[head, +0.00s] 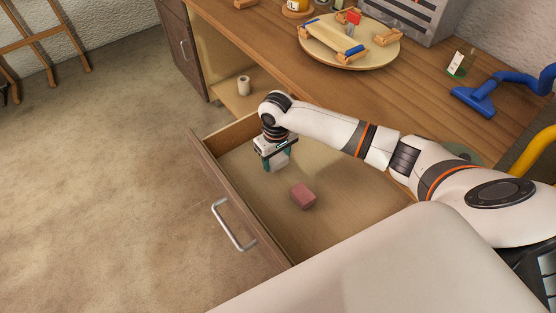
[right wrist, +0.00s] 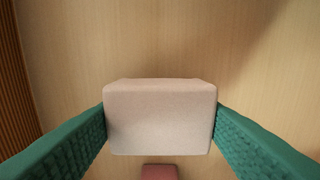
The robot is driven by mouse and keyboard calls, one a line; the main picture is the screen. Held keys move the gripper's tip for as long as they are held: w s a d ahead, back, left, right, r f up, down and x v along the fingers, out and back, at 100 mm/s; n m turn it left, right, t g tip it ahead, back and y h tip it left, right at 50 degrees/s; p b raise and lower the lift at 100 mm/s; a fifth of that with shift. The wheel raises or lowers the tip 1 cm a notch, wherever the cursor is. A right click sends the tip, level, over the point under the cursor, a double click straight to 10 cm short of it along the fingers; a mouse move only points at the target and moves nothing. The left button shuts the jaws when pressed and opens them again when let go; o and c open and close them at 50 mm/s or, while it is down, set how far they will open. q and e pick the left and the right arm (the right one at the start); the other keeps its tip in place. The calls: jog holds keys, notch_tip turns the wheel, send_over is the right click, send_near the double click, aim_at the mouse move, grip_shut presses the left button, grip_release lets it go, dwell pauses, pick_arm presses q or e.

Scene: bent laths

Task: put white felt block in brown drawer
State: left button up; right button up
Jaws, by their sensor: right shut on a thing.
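The white felt block (right wrist: 160,117) is between the green fingers of my right gripper (head: 276,163), which is shut on it. In the head view the white block (head: 279,161) shows partly below the wrist. The brown drawer (head: 232,192) is pulled open, with a metal handle on its front. My right gripper holds the block over the inside of the drawer, toward its far front corner. I cannot tell whether the block touches the drawer floor. My left gripper is not in view.
A reddish block (head: 303,195) lies on the drawer floor near the gripper; its edge shows in the right wrist view (right wrist: 159,172). A round board (head: 350,52) with wooden pieces and a blue clamp-like tool (head: 474,99) are on the worktop.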

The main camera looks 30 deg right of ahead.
aim_at(276, 158)
jog(key=shift+f, duration=1.3)
jog(key=shift+f, duration=0.1)
jog(key=o, duration=0.9)
jog(key=shift+o, duration=0.2)
notch_tip(276, 158, up, 12)
jog(key=shift+r+p, duration=0.15)
jog(key=shift+p, duration=0.3)
jog(key=shift+r, duration=0.1)
